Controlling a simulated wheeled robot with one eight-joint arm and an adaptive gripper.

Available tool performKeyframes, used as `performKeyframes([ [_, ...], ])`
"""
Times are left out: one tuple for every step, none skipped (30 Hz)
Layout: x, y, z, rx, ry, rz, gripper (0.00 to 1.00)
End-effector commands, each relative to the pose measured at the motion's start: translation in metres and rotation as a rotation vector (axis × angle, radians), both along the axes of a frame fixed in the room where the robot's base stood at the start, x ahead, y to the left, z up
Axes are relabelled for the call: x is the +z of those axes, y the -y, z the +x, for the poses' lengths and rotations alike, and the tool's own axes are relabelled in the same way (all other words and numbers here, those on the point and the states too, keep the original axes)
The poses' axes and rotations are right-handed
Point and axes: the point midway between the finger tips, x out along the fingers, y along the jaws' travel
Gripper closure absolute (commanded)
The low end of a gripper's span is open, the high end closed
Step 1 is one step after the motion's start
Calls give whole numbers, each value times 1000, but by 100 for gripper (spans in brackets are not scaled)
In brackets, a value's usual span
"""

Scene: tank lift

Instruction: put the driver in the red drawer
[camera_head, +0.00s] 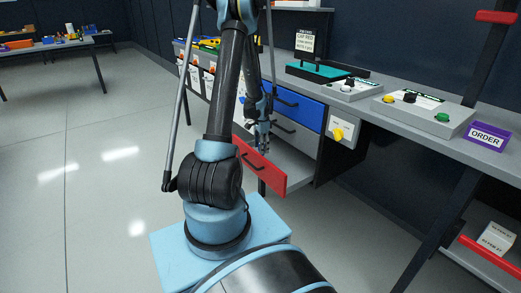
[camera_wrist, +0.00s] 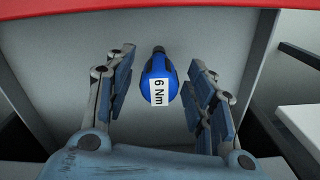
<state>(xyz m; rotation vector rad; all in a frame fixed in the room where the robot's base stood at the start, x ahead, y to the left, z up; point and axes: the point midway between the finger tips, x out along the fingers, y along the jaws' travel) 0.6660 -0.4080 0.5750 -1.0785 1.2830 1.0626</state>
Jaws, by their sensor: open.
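The red drawer (camera_head: 262,168) is pulled out below the blue and grey drawers in the head view. In the wrist view its red front edge (camera_wrist: 160,18) runs along the top, with a pale grey interior below. The blue driver (camera_wrist: 158,66), with a black tip end and a white "6 Nm" label, lies inside the drawer over its grey floor. My gripper (camera_wrist: 160,60) is open, with one finger on each side of the driver and visible gaps between. In the head view my gripper (camera_head: 262,138) reaches down over the drawer, and the driver is hidden.
The blue drawer (camera_head: 296,105) and grey drawer (camera_head: 296,134) above are close to my arm. A box with a yellow knob (camera_head: 338,132) hangs right of them. The workbench holds switch boxes (camera_head: 412,103) and a purple ORDER bin (camera_head: 486,135). The floor at left is clear.

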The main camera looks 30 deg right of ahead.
Motion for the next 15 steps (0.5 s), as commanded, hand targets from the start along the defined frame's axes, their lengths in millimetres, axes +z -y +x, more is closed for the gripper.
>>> performKeyframes([
  [7, -1, -1, 0, 0, 0, 50],
  [10, -1, -1, 0, 0, 0, 50],
  [16, -1, -1, 0, 0, 0, 50],
  [21, -1, -1, 0, 0, 0, 50],
  [25, -1, -1, 0, 0, 0, 50],
  [31, -1, -1, 0, 0, 0, 50],
  [36, -1, -1, 0, 0, 0, 50],
  [40, -1, -1, 0, 0, 0, 50],
  [46, -1, -1, 0, 0, 0, 50],
  [50, -1, -1, 0, 0, 0, 50],
  [55, -1, -1, 0, 0, 0, 50],
  [61, -1, -1, 1, 0, 0, 50],
  [66, -1, -1, 1, 0, 0, 50],
  [70, -1, -1, 1, 0, 0, 50],
  [76, -1, -1, 1, 0, 0, 50],
])
